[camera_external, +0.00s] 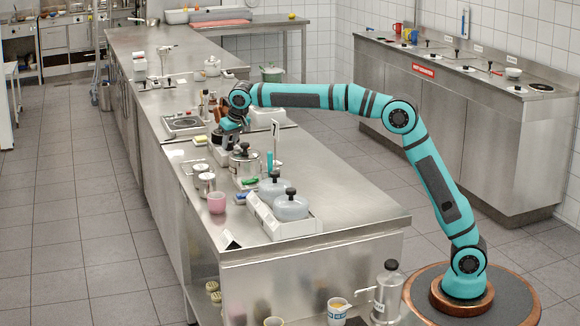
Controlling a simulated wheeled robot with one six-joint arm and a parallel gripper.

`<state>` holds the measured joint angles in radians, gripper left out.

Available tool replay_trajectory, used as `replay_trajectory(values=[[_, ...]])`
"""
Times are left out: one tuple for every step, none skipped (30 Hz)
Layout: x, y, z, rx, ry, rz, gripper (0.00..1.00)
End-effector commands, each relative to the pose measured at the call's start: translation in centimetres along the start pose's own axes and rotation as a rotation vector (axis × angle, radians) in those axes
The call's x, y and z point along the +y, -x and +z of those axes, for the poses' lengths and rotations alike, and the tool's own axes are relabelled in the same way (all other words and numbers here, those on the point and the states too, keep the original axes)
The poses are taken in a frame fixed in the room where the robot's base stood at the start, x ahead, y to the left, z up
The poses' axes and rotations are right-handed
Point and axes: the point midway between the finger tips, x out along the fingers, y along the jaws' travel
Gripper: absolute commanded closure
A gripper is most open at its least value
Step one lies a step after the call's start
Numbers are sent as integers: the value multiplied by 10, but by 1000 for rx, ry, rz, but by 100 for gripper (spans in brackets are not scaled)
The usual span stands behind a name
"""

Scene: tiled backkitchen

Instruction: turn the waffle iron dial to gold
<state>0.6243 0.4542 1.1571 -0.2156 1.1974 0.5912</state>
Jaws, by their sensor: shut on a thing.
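My arm reaches from the right across the steel counter, and my gripper (228,138) points down at its left side. The gripper is shut on a small part at a dark, pale-based appliance (221,155), which I take to be the waffle iron and its dial. The dial is hidden by the gripper at this size. Its marks and the gold setting cannot be read.
A lidded steel pot (244,164) stands close to the right of my gripper. A white double unit with grey lidded pots (290,206), a pink cup (216,203) and a yellow sponge (200,140) are nearby. The counter's right front (350,190) is clear.

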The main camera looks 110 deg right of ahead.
Motion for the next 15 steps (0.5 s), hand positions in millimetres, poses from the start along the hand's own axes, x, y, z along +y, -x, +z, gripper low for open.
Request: replay_trajectory(values=[[0,0,0,-1,-3,2,93],[0,0,0,-1,-5,3,93],[0,0,0,-1,-7,3,93],[0,0,0,-1,-8,4,93],[0,0,0,-1,-8,4,93],[0,0,0,-1,-8,4,93],[0,0,0,-1,-8,4,93],[0,0,0,-1,-8,4,93],[0,0,0,-1,-8,4,93],[0,0,0,-1,-8,4,93],[0,0,0,-1,-8,3,93],[0,0,0,-2,-8,3,93],[0,0,0,-2,-8,3,93],[0,0,0,-2,-8,3,64],[0,0,0,-2,-8,3,56]])
